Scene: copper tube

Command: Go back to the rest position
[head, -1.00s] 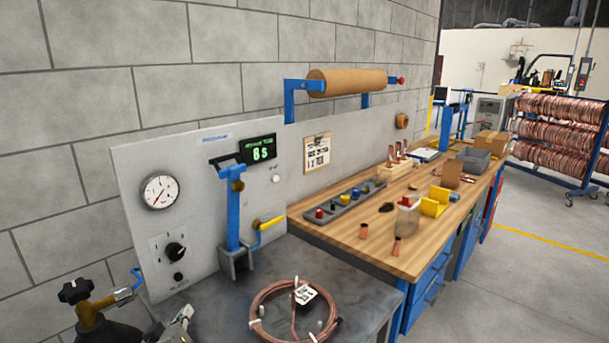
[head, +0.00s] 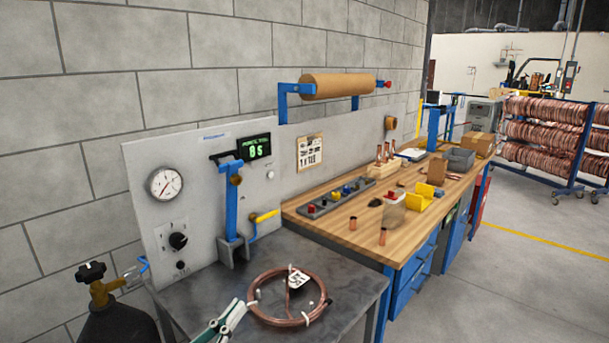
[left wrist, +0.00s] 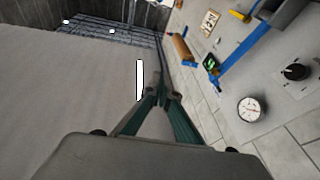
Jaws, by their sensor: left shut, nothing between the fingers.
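My left gripper (head: 238,307) shows at the bottom of the head view, with pale and green fingers. It is shut and empty, in front of the left part of the copper tube coil (head: 256,309); I cannot tell the gap between them. In the left wrist view the fingers (left wrist: 160,95) converge with nothing between them. The coil has a white tag (head: 299,278) and lies on the grey metal table (head: 345,296). My right gripper is not in view.
A grey panel (head: 200,215) with a gauge (head: 166,184), a blue lever fixture (head: 231,205) and a yellow handle stands behind the table. A gas cylinder (head: 118,322) stands at lower left. A wooden bench (head: 340,235) with copper fittings and bins is to the right.

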